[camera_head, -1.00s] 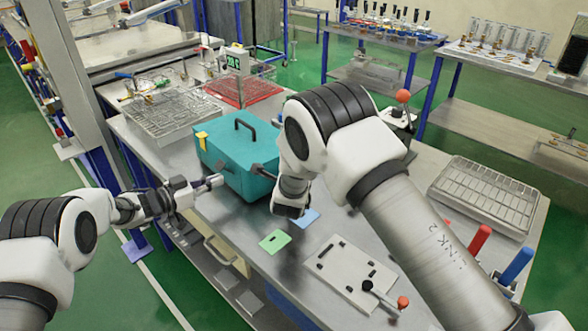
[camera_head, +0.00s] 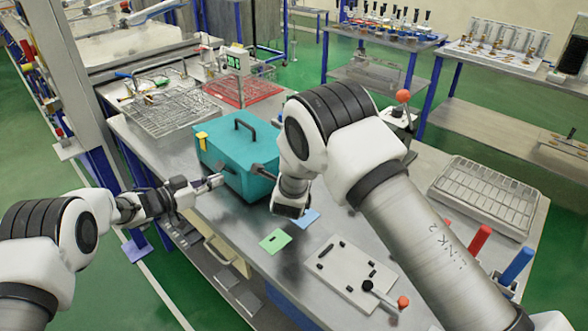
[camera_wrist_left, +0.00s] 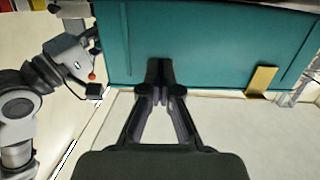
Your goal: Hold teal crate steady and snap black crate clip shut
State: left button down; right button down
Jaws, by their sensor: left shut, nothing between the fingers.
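The teal crate (camera_head: 232,152) sits on the metal table, with a dark handle (camera_head: 245,128) on its lid. A yellow clip (camera_head: 202,138) hangs at its left end; it also shows in the wrist view (camera_wrist_left: 261,80). My left gripper (camera_head: 217,181) is shut and empty, its tips at the crate's front face (camera_wrist_left: 215,45); I cannot tell whether they touch. My right gripper is beside the crate's right end, largely hidden by its own wrist, so its jaws cannot be read. A dark part (camera_head: 260,170) shows there; I cannot tell whether it is the black clip or my gripper.
A wire basket (camera_head: 165,112) and a red tray (camera_head: 243,90) stand behind the crate. Green (camera_head: 275,240) and blue (camera_head: 305,219) cards lie in front, near a white plate (camera_head: 345,270) with a red-knobbed lever. A grey slotted tray (camera_head: 485,195) is at right.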

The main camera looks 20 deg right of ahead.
aim_at(217, 169)
pick_arm(q)
jog(key=shift+r, duration=0.9)
pick_arm(e)
jog(key=shift+f, duration=0.1)
dwell(0.8)
pick_arm(q)
jog(key=shift+w+d+r, duration=0.15)
jog(key=shift+d+r, duration=0.2)
jog(key=shift+r, duration=0.15)
dwell(0.9)
jog(key=shift+w+d+r, duration=0.2)
jog(key=shift+d+r, duration=0.05)
jog(key=shift+d, duration=0.25)
dwell(0.5)
jog(key=shift+a, duration=0.1)
jog(key=v, duration=0.4)
jog(key=shift+s+a+f, duration=0.15)
jog(key=shift+s+a, duration=0.05)
jog(key=shift+a, duration=0.2)
